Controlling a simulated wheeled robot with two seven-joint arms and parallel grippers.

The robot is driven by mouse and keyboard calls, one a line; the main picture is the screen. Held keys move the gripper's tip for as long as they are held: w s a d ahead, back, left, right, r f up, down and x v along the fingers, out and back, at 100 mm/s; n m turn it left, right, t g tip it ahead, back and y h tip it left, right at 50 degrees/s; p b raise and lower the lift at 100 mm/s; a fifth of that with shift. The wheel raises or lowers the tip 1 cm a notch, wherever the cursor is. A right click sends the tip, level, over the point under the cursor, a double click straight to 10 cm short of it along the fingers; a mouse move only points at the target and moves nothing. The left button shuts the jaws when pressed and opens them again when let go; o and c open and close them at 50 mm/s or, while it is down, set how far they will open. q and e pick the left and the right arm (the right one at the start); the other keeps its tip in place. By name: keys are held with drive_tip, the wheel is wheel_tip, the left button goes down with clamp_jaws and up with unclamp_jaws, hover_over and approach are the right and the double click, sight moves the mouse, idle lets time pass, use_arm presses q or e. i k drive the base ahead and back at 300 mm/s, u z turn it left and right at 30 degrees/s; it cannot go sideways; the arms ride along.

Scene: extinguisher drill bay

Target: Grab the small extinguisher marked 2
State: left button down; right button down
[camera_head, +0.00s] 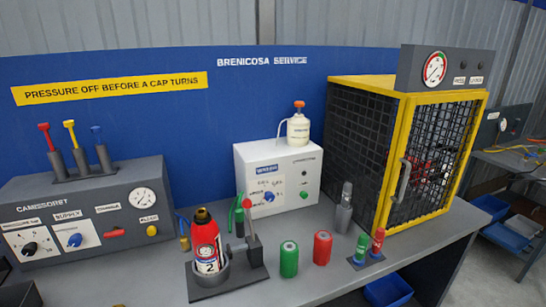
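The small red extinguisher marked 2 (207,252) stands upright in a dark grey holder (232,281) on the bench, left of centre near the front. Neither of my grippers can be made out in the head view, and nothing is seen touching the extinguisher.
Green (289,260) and red (322,248) cylinders stand right of the holder. A grey control box (85,215) is left, a white box (280,175) behind, and a yellow-framed mesh cage (400,150) right. Small red-topped pieces (369,247) stand near the front edge.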

sight(206, 239)
drive_tip(key=z, duration=2.55)
drive_tip(key=i, duration=1.7)
drive_tip(key=u, duration=3.3)
